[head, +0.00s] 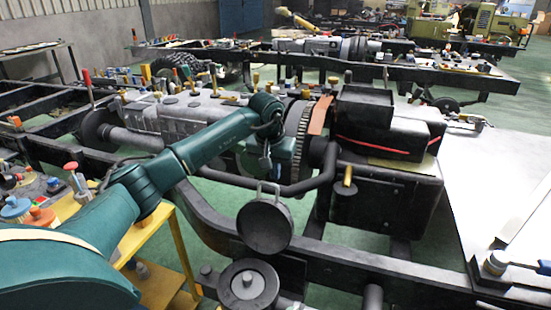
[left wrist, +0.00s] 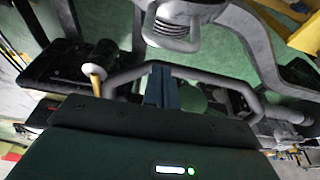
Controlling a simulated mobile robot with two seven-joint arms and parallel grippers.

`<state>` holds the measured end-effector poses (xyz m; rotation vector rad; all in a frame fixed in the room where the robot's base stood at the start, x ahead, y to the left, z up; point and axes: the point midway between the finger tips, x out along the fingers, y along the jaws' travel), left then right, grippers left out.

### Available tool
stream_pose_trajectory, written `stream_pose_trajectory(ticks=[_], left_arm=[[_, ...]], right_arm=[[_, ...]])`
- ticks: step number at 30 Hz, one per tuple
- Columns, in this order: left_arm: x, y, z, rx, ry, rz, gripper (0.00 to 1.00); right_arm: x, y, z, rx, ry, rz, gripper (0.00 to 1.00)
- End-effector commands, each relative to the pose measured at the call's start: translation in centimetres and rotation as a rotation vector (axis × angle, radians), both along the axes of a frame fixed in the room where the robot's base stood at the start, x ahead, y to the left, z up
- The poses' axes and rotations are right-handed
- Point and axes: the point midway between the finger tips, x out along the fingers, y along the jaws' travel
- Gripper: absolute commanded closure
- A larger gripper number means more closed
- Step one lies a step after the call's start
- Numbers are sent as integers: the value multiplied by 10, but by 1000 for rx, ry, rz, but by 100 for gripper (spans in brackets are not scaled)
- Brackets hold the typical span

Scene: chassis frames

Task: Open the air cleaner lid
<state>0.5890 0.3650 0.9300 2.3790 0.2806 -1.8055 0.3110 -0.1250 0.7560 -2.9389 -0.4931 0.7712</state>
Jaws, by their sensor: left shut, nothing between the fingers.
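A round grey disc (head: 265,228) with a small loop (head: 268,189) at its top shows in the middle of the head view, its face toward me. It looks like the air cleaner lid, tilted up. A round dark canister (head: 248,287) with a grey centre sits below it; I cannot tell how the two are joined. My left gripper (head: 265,165) is just above the loop, partly hidden by the arm. Its dark fingers (left wrist: 162,75) are shut and empty in the left wrist view. A ribbed grey round part (left wrist: 172,28) lies beyond them, apart. My right gripper is not in view.
A dark curved pipe (head: 310,181) runs close by the left gripper. A black box (head: 388,195) with a yellow-handled tool (head: 347,178) stands to the right. The chassis rail (head: 400,275) crosses in front. A yellow cart (head: 160,240) with small parts is at the left.

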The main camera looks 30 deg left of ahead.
Motion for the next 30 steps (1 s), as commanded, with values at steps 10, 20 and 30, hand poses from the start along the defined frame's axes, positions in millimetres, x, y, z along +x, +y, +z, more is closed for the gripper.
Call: stream_pose_trajectory(ticks=[10, 20, 30], left_arm=[[-21, -5, 1, 0, 1, 1, 100], [-21, -5, 1, 1, 0, 1, 100], [-46, -9, 5, 37, -129, 0, 100]], right_arm=[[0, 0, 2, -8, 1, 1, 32], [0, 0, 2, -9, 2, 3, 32], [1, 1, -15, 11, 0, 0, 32]])
